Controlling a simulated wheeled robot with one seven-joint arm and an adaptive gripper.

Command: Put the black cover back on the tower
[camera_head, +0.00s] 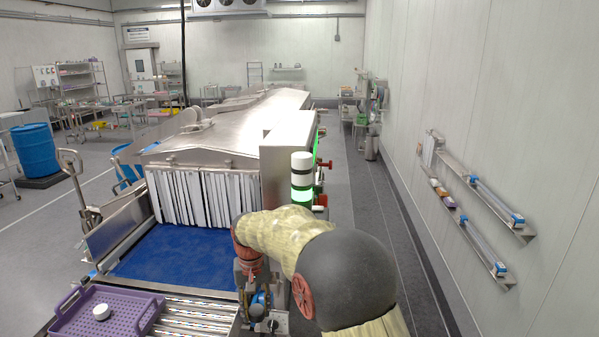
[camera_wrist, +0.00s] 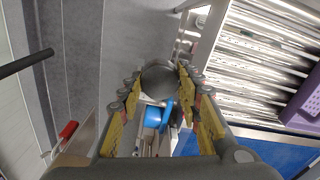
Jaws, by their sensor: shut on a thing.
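The signal tower (camera_head: 302,180) stands upright by the metal cabinet at the tunnel mouth. It has a pale top, a black band and a lit green section. My gripper (camera_wrist: 160,88) has its yellow-padded fingers closed on a dark round piece, which looks like the black cover (camera_wrist: 159,77). In the head view my gripper is low, in front of the cabinet and below the tower, partly hidden by my arm. The cover cannot be made out there, and the tower is not seen in the wrist view.
A purple crate (camera_head: 74,325) with a white round piece (camera_head: 101,312) sits on the rollers (camera_head: 190,318) at lower left. The blue belt (camera_head: 180,255) runs under the strip curtain (camera_head: 190,197). Red knobs (camera_head: 321,199) stick out beside the tower.

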